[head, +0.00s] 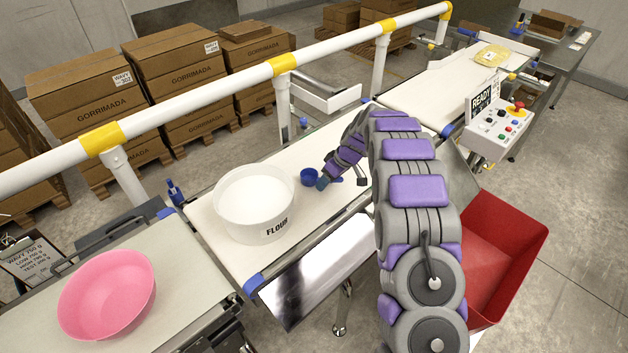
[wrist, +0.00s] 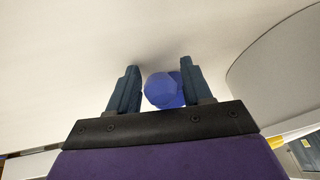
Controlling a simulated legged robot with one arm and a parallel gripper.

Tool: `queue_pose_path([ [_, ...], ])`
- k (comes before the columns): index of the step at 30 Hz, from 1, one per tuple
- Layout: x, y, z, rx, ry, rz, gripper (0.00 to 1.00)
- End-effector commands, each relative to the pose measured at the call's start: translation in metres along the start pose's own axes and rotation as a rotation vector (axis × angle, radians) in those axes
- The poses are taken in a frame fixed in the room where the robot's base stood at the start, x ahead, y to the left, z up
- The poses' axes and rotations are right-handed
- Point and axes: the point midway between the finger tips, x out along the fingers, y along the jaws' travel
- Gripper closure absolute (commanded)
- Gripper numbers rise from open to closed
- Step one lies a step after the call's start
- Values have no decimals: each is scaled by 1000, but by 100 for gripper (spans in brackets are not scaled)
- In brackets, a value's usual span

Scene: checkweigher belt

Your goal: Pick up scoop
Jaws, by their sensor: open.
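The blue scoop (head: 309,177) lies on the white belt, just right of the white flour tub (head: 262,222). My gripper (head: 323,182) is low over the belt, right beside the scoop, and hides part of it in the head view. In the wrist view, my gripper (wrist: 160,72) is open, with its two dark fingers apart. A rounded blue part of the scoop (wrist: 163,90) shows between the fingers, nearer the right one. I cannot tell whether the right finger touches it.
The flour tub's pale curved wall (wrist: 285,75) stands close on the right in the wrist view. A pink bowl (head: 107,290) sits on the near-left conveyor. A white rail (head: 230,88) runs behind the belt. A red bin (head: 495,245) and control box (head: 500,130) stand right.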

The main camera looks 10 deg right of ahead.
Motion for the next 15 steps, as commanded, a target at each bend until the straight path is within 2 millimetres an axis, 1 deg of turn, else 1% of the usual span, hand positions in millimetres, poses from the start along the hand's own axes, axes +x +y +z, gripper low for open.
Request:
queue_pose_path([
  [1,1,-2,-1,-2,-1,0,53],
  [2,1,-2,-1,-2,-2,0,56],
  [15,-1,2,1,0,2,-3,98],
])
